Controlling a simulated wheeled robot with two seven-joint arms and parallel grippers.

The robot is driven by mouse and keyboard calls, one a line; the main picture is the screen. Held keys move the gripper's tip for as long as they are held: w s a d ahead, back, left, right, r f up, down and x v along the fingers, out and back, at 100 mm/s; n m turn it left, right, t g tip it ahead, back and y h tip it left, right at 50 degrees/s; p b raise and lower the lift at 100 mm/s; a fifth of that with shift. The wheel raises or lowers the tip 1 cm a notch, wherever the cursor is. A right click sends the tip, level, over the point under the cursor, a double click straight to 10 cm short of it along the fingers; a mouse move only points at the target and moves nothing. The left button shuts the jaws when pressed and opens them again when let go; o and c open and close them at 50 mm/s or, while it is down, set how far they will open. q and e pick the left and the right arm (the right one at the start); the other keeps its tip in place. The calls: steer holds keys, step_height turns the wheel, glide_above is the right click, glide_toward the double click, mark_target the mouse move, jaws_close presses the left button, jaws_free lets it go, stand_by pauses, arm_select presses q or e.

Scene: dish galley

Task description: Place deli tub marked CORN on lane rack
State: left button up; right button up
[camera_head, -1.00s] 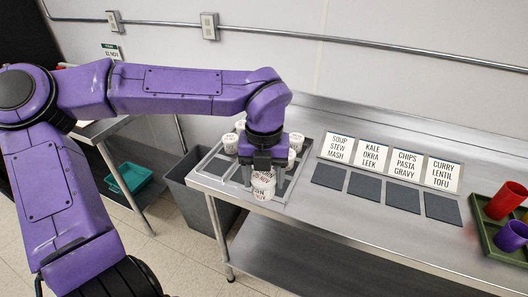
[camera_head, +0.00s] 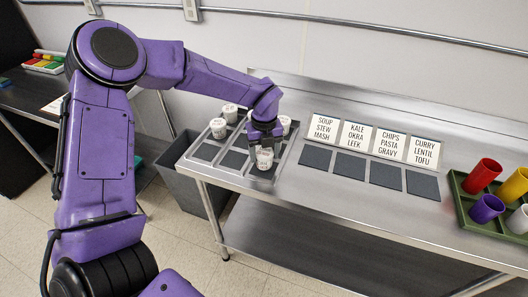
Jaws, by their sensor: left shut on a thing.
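My left gripper (camera_head: 265,147) points down and is shut on a white deli tub (camera_head: 264,159) with dark lettering too small to read here. The tub is over the front right lane of the metal lane rack (camera_head: 190,152), with a dark pad showing just below it. I cannot tell if it touches the pad. Other white tubs stand farther back in the rack: one at the back left (camera_head: 230,113), one in front of it (camera_head: 218,127), and one at the right (camera_head: 285,124). My gripper hides part of the rack. My right gripper is not in view.
The rack sits at the left end of a steel counter (camera_head: 330,198). Label cards (camera_head: 357,138) stand behind dark squares (camera_head: 350,165), which are empty. A green tray (camera_head: 462,205) with coloured cups is at the right. A grey bin (camera_head: 190,190) stands on the floor at left.

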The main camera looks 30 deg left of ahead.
mark_target(264, 151)
arm_select(q)
steer(key=shift+f, duration=0.95)
steer(key=o, duration=1.1)
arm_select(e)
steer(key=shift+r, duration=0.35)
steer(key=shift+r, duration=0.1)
arm_select(q)
steer(key=shift+r, duration=0.35)
step_height(264, 151, up, 11)
steer(key=b, duration=0.3)
steer(key=shift+f, duration=0.2)
steer(key=shift+r, duration=0.55)
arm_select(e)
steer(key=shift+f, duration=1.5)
